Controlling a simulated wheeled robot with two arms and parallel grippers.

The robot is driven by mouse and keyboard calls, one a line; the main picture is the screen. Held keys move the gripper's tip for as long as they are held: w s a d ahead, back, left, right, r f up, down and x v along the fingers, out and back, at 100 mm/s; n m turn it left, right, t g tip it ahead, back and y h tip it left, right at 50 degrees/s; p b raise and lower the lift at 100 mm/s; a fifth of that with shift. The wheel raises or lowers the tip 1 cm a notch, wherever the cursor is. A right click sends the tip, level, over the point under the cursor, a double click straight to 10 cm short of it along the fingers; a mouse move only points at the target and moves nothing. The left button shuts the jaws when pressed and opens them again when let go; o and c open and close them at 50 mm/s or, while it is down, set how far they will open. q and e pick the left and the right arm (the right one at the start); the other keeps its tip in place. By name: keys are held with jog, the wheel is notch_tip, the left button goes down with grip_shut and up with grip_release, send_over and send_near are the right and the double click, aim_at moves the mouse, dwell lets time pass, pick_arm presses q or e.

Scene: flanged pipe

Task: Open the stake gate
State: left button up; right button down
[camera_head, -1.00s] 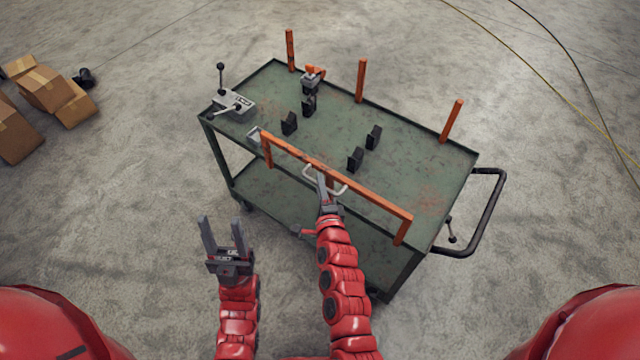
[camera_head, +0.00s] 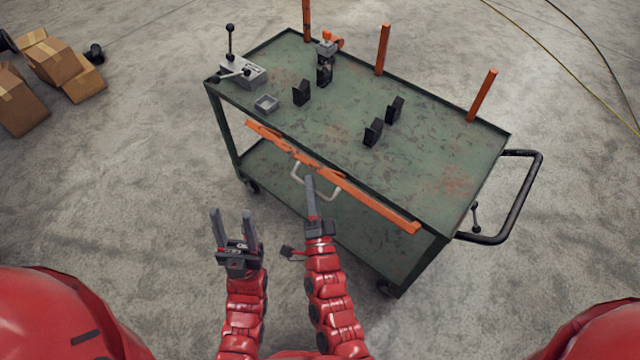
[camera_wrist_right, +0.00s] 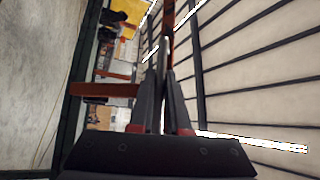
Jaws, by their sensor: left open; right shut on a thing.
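The stake gate (camera_head: 375,203) is a worn orange bar along the near long side of a green cart. It is tipped outward, low against the cart's near edge. A pale U-shaped handle (camera_head: 297,174) sticks out from the bar's middle. My right gripper (camera_head: 310,181) is shut on this handle, with its fingers pointing toward the cart. My left gripper (camera_head: 232,213) is open and empty, left of the right arm and clear of the cart.
Orange stakes (camera_head: 383,50) stand along the far edge. Cardboard boxes (camera_head: 50,65) lie left; the floor between is clear.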

notch_tip(320, 180, down, 7)
jog(key=s+a+n+t+y+b, duration=0.2)
jog(key=n+y+b, duration=0.2)
jog(key=n+b, duration=0.3)
jog(key=shift+s+y+b, duration=0.25)
jog(key=shift+y+b, duration=0.15)
jog(key=shift+b, duration=0.25)
jog(key=shift+d, duration=0.1)
jog(key=c, duration=0.9)
grip_release()
jog(key=b+v, duration=0.1)
jog(key=v, duration=1.6)
jog(key=shift+s+f, duration=0.2)
jog(key=shift+f, duration=0.05)
jog(key=shift+d, duration=0.1)
